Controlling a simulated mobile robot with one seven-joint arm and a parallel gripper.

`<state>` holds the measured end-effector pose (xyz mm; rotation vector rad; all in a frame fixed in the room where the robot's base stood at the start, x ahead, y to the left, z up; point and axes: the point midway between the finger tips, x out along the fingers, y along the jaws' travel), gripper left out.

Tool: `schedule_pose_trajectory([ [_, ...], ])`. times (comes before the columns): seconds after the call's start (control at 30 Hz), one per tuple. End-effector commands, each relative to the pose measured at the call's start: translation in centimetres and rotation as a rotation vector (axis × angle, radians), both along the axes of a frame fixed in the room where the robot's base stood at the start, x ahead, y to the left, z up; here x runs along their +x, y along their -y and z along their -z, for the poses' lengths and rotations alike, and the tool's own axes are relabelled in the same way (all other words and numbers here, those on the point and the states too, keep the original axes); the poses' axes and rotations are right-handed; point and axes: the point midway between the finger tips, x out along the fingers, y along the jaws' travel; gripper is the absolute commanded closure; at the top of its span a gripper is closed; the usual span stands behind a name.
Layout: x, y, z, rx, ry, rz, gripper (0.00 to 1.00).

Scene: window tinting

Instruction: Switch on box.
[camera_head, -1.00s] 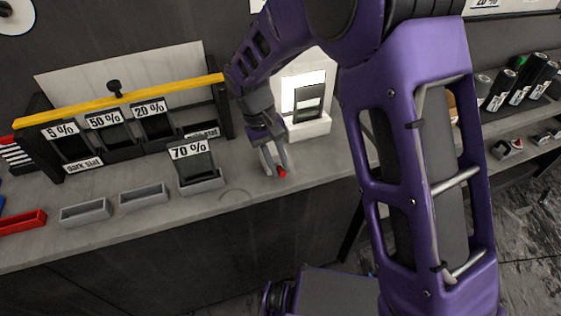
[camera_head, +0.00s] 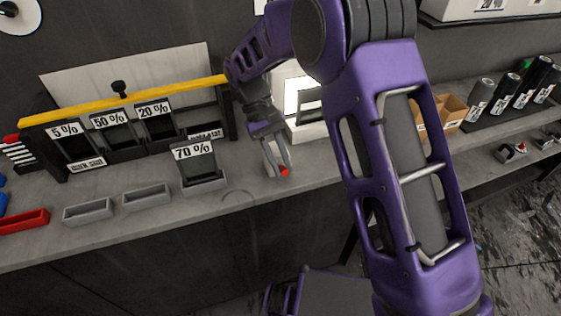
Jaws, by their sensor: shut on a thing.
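My gripper (camera_head: 278,170) points down at the front of the counter, to the right of the 70 % sample. It is shut on a small pale grey box (camera_head: 269,160), which is partly hidden by the fingers. A small red part (camera_head: 284,172) shows at the fingertips; I cannot tell whether it is pressed. Behind the gripper stands a white light box (camera_head: 308,131) with a bright panel and a dark sample frame in front. My arm hides its right side.
The 70 % sample (camera_head: 196,169) stands left of my gripper. Grey trays (camera_head: 87,211) and a red tray (camera_head: 22,222) line the front edge. A rack with a yellow bar (camera_head: 122,100) stands behind. Rolls (camera_head: 507,92) and a cardboard box (camera_head: 452,110) are at right.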

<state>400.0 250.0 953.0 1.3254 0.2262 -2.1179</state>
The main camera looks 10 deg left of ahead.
Motion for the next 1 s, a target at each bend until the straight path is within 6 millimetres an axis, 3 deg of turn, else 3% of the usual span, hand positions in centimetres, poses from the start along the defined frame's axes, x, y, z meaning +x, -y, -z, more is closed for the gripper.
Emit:
schedule_pose_trajectory([
  [0.03, 0.0, 0.0, 0.0, 0.002, 0.002, -0.001, 0.73],
  [0.17, 0.0, 0.0, 0.0, 0.001, 0.002, 0.0, 0.49],
  [0.57, 0.2, -0.3, -0.5, 0.001, 0.002, 0.001, 0.49],
  [0.67, 0.7, -0.9, -1.7, 0.002, 0.004, 0.0, 0.49],
  [1.0, 3.0, -4.1, -8.2, 0.004, 0.005, -0.001, 0.49],
])
